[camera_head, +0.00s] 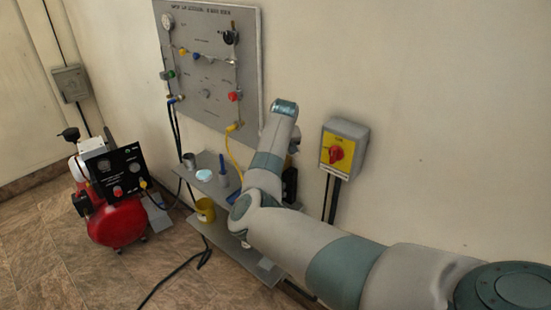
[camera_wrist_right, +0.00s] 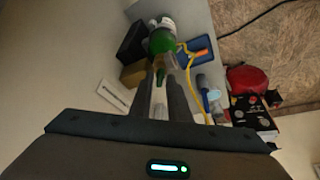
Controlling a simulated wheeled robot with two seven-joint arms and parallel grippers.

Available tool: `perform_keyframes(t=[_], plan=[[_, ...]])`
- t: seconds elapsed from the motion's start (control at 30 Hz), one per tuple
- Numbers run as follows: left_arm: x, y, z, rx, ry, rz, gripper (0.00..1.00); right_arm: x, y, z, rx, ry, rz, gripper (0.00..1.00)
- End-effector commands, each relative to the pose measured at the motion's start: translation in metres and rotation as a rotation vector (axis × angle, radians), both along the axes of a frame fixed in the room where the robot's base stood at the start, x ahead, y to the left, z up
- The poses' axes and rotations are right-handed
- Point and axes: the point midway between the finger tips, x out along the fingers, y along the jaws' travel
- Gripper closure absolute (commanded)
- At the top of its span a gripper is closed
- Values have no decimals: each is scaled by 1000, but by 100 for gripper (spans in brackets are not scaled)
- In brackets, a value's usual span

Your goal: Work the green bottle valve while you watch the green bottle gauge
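The green bottle (camera_wrist_right: 162,40) shows in the right wrist view just beyond the fingertips, with a pale top end. My right gripper (camera_wrist_right: 164,72) points at it; its two fingers stand apart with a narrow gap. Something pale shows in the gap between the fingers, too dark to make out. I cannot tell whether the fingers touch the valve. The bottle valve and bottle gauge are not clearly visible. In the head view my right arm reaches across and hides the bottle and the gripper. My left gripper is not in view.
A wall panel (camera_head: 208,60) carries gauges and coloured knobs. A grey shelf unit (camera_head: 213,232) stands below it. A red-and-yellow switch box (camera_head: 341,146) is on the wall at right. A red compressor (camera_head: 118,223) stands on the floor at left. In the wrist view a blue tray (camera_wrist_right: 205,50) lies near the bottle.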

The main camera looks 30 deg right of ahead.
Motion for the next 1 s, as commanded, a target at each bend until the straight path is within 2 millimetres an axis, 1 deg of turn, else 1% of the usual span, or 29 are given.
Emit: perform_keyframes(t=[0.37, 0.57, 0.77, 1.0], plan=[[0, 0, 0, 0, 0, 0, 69, 0, 0, 0, 0, 0, -1, 73], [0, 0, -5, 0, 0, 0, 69, -3, 1, 8, -1, -1, -1, 73], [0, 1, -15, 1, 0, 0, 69, -12, 4, 30, 0, -3, -2, 73], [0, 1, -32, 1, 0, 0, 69, -29, 9, 73, -1, -5, -3, 73]])
